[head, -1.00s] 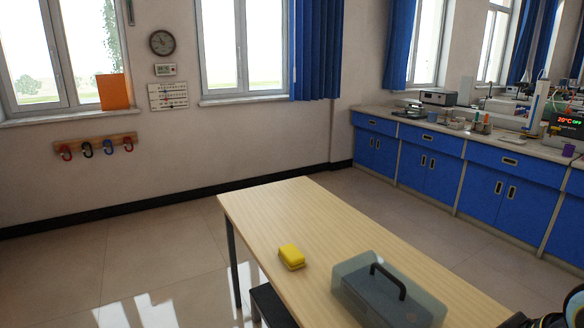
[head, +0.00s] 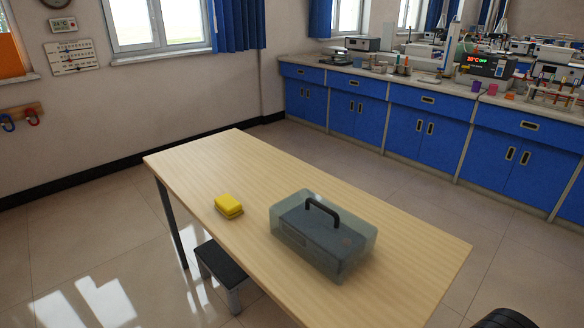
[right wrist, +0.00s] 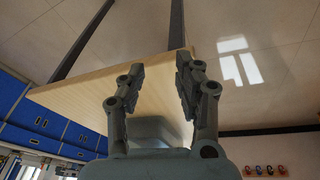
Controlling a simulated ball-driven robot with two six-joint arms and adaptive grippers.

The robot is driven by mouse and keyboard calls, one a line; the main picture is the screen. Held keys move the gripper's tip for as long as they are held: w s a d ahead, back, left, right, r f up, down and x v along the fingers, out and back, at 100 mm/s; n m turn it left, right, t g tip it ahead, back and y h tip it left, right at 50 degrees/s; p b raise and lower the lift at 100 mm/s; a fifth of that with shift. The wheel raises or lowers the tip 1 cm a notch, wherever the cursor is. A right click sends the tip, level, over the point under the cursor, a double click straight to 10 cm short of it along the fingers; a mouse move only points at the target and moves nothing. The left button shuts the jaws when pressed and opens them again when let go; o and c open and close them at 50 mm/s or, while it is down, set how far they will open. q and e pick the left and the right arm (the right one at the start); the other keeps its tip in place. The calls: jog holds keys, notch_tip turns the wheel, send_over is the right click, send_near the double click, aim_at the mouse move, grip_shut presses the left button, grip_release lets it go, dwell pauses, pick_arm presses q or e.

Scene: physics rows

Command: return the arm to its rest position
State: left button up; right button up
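My right gripper (right wrist: 157,85) shows in the right wrist view with its two fingers spread apart and nothing between them. The wooden table (right wrist: 75,95) lies beyond the fingers there. In the head view only a dark rounded part, which seems to be of my right arm, shows at the bottom right edge; the right gripper itself cannot be made out there. My left gripper is in neither view.
The table (head: 400,245) bears a clear box (head: 355,255) with a dark handle and a yellow sponge-like block (head: 229,204). A dark-topped stool (head: 222,265) stands at its left side. Blue cabinets (head: 410,120) line the far wall. Open floor lies between.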

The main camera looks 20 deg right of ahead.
jog(key=s+d+f+g+b, duration=0.15)
jog(key=s+f, duration=0.25)
jog(key=f, duration=0.8)
jog(key=s+f+t+b, duration=0.1)
jog(key=s+f+b, duration=0.25)
jog(key=f, duration=0.85)
jog(key=s+f+g+b, duration=0.1)
jog(key=s+f+b, duration=0.1)
jog(key=s+f, duration=0.9)
jog(key=s, duration=0.3)
jog(key=shift+d, duration=0.3)
jog(key=shift+g, duration=0.25)
